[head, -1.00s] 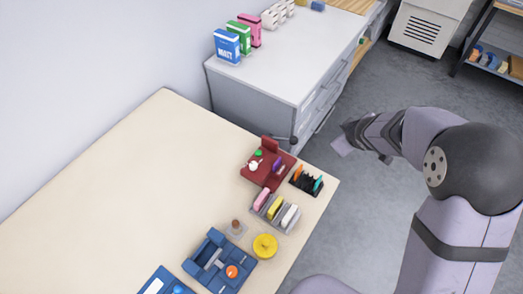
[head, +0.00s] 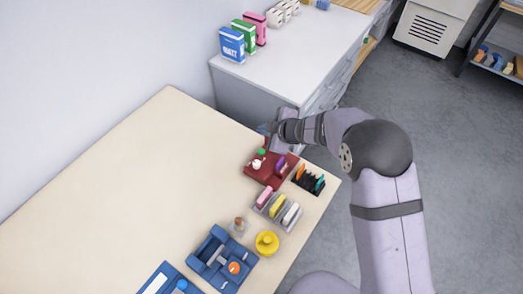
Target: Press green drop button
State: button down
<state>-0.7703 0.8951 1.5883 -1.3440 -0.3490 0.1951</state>
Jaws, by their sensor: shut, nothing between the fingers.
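The green drop button (head: 262,152) is a small green spot on the dark red device (head: 262,176), near the table's far right edge. A white knob (head: 256,164) and a purple part (head: 281,162) also sit on this device. My gripper (head: 266,130) is just behind and above the device, close to the green button in the picture. Its fingers are small and partly hidden by the wrist, and they look shut with nothing held. The arm covers the device's raised back part. Whether the fingertips touch anything cannot be told.
A black rack (head: 308,181) with coloured pieces and a grey tray (head: 268,208) with pink, yellow and white blocks stand near the device. A yellow round item (head: 267,243) and blue fixture (head: 213,253) are nearer. A white-topped cabinet (head: 291,75) stands behind; the table's left (head: 130,180) is clear.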

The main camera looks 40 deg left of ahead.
jog(key=shift+f, duration=0.2)
jog(key=b, duration=0.7)
send_over(262, 152)
jog(key=f, duration=0.4)
jog(key=d+f, duration=0.1)
jog(key=f, duration=0.1)
jog(key=shift+f, duration=0.1)
jog(key=shift+a+f+b, duration=0.1)
jog(key=shift+f+b, duration=0.95)
jog(key=shift+f, duration=0.05)
jog(key=shift+f, duration=0.25)
dwell(0.6)
jog(key=shift+f, duration=0.2)
jog(key=shift+f+b, duration=0.5)
jog(key=shift+f, duration=0.05)
dwell(0.9)
jog(key=shift+r, duration=0.15)
jog(key=shift+r+p, duration=0.85)
jog(key=shift+p, duration=0.25)
